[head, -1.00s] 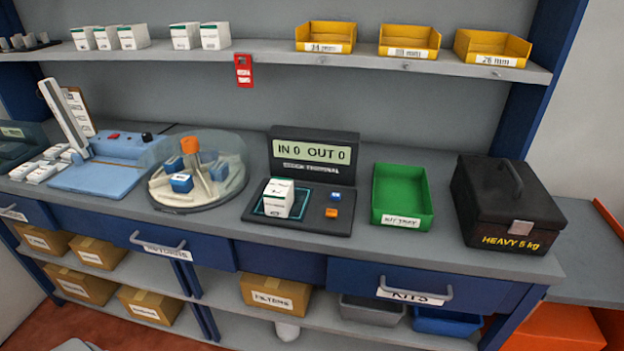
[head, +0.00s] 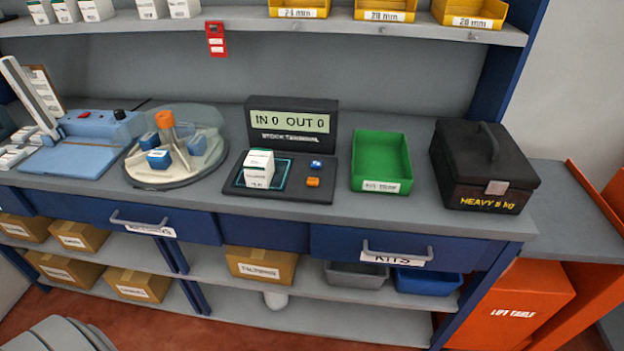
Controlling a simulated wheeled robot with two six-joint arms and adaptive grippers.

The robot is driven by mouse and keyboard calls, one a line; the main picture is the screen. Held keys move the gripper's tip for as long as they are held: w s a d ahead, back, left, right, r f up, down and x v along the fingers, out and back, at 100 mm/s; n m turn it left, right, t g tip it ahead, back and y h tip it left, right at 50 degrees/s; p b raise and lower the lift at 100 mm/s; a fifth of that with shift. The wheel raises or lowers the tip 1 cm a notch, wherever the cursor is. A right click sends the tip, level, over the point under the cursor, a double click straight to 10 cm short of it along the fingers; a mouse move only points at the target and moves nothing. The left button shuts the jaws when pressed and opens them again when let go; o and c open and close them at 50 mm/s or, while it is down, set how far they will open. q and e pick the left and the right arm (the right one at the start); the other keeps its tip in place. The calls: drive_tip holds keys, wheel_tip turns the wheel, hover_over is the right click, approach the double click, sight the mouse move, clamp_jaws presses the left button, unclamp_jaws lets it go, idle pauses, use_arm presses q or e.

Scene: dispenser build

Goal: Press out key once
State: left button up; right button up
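The stock terminal (head: 291,125) stands on the bench with its display reading "IN 0 OUT 0". Its flat base carries a blue key (head: 316,164) and, just in front of it, an orange key (head: 313,182). The lettering on the keys is too small to read. A white box with a green top (head: 259,169) stands on the outlined pad (head: 283,172) left of the keys. Neither of my grippers is in view.
A green kit tray (head: 381,186) and a black heavy box (head: 484,180) stand right of the terminal. A round turntable with a clear cover (head: 150,180) and a blue device (head: 75,155) stand left. A shelf (head: 260,30) with yellow bins and white boxes runs above.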

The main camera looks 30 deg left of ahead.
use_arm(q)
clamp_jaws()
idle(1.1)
